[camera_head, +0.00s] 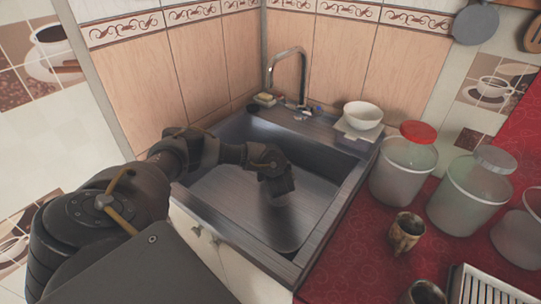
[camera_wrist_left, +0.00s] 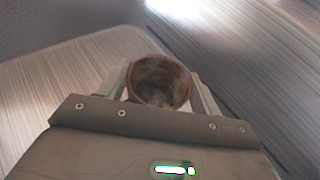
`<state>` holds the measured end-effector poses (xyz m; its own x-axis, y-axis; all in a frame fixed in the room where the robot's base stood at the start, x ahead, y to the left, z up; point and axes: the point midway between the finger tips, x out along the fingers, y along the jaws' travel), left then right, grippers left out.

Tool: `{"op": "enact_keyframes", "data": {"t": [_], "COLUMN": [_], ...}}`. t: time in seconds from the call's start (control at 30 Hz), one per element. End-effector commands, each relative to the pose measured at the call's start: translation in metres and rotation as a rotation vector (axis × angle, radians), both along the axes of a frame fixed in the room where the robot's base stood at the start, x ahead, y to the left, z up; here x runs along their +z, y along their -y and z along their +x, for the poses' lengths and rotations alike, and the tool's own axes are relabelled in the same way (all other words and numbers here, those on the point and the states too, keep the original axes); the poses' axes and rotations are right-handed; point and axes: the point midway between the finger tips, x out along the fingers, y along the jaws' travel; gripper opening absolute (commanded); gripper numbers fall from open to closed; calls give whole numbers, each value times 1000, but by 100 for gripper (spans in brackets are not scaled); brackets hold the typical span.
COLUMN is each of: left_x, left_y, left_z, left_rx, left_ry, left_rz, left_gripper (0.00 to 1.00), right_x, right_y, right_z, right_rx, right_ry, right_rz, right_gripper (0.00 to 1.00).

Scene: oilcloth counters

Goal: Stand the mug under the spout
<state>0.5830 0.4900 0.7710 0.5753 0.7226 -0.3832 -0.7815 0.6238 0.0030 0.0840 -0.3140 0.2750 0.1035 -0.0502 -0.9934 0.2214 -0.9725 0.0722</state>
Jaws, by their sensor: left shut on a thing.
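My left gripper (camera_head: 277,190) is over the sink basin and points down into it. In the left wrist view it is shut on a round brown mug (camera_wrist_left: 160,82), with one finger at each side. The mug's open mouth faces the wrist camera, and its inside looks dark and mottled. In the head view the mug is hidden behind my gripper. The metal spout (camera_head: 289,62) is a curved tap at the back edge of the sink, beyond the gripper and apart from it. My right gripper is not in view.
The steel sink (camera_head: 335,205) has raised rims. A white bowl (camera_head: 362,115) stands at its back right corner, and a sponge (camera_head: 264,99) lies left of the tap. On the red counter are a brown cup (camera_head: 405,232), clear jars (camera_head: 403,168) and a rack (camera_head: 485,285).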

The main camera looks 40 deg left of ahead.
Motion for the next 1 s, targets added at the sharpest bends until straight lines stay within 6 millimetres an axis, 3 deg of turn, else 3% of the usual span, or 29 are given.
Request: {"op": "enact_keyframes", "data": {"t": [0.27, 0.3, 0.43, 0.77, 1.0], "left_x": [-3, -2, -1, 1, 15], "left_y": [0, 0, 0, 0, 20], "left_z": [0, 0, 0, 0, -16], "left_rx": [0, 0, 0, 0, -1], "left_ry": [1, 0, -1, -1, -4], "left_rz": [1, 0, 1, 1, -4], "left_gripper": [33, 68, 85, 86, 86], "right_x": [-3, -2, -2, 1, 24], "right_y": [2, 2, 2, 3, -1], "right_z": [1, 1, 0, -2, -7], "right_rx": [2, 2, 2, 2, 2], "right_ry": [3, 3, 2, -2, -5], "right_rz": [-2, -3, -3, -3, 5], "right_gripper": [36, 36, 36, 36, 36]}}
